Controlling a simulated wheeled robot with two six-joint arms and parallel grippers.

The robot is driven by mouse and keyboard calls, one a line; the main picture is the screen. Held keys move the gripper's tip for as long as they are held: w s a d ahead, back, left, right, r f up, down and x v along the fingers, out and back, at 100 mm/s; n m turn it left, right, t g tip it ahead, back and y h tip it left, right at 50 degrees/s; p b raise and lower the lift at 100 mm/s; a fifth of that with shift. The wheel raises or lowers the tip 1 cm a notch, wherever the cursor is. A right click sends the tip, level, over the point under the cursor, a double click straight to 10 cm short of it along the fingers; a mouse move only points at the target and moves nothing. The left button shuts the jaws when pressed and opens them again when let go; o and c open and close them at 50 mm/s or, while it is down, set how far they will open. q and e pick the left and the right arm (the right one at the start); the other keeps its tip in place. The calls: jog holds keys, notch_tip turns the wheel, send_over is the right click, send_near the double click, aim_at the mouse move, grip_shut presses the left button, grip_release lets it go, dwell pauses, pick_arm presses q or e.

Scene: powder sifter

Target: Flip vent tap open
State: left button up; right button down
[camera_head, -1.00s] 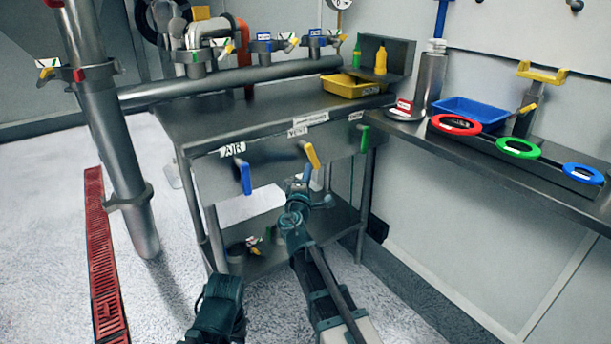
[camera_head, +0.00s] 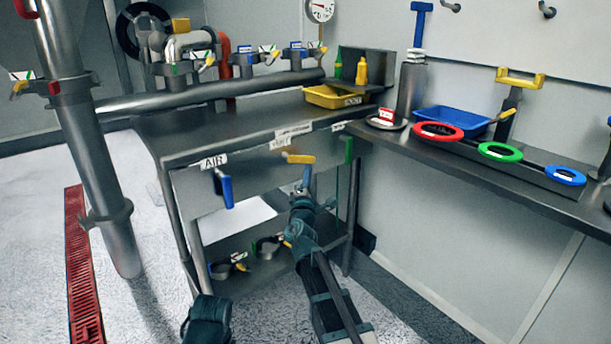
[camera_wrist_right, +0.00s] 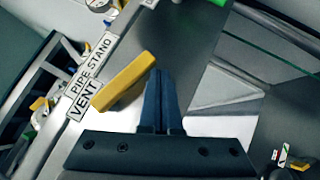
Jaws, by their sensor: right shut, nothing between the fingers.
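The vent tap's yellow handle (camera_head: 299,158) is on the front panel of the steel bench, below a white label that is too small to read there. It lies nearly level, pointing left and right. In the right wrist view the yellow handle (camera_wrist_right: 124,82) is beside the "VENT" label (camera_wrist_right: 85,100). My right gripper (camera_head: 306,172) is shut and empty, just below the handle's right end. In the right wrist view its blue fingertips (camera_wrist_right: 160,75) are together, close to the handle's end; I cannot tell if they touch it. My left gripper's fingers do not show.
A blue tap handle (camera_head: 224,188) hangs under the "AIR" label (camera_head: 213,162) at left, and a green one (camera_head: 349,150) hangs at right. The yellow tray (camera_head: 322,98) is on the bench top. A side counter (camera_head: 470,158) runs along the right wall.

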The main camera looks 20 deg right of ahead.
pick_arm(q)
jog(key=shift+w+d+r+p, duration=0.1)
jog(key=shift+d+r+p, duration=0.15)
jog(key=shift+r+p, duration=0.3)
pick_arm(e)
jog(key=shift+w+d+r, duration=0.2)
jog(key=shift+d+r, duration=0.3)
jog(key=shift+r, duration=0.15)
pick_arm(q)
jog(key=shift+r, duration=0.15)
pick_arm(e)
jog(key=shift+d+r, duration=0.1)
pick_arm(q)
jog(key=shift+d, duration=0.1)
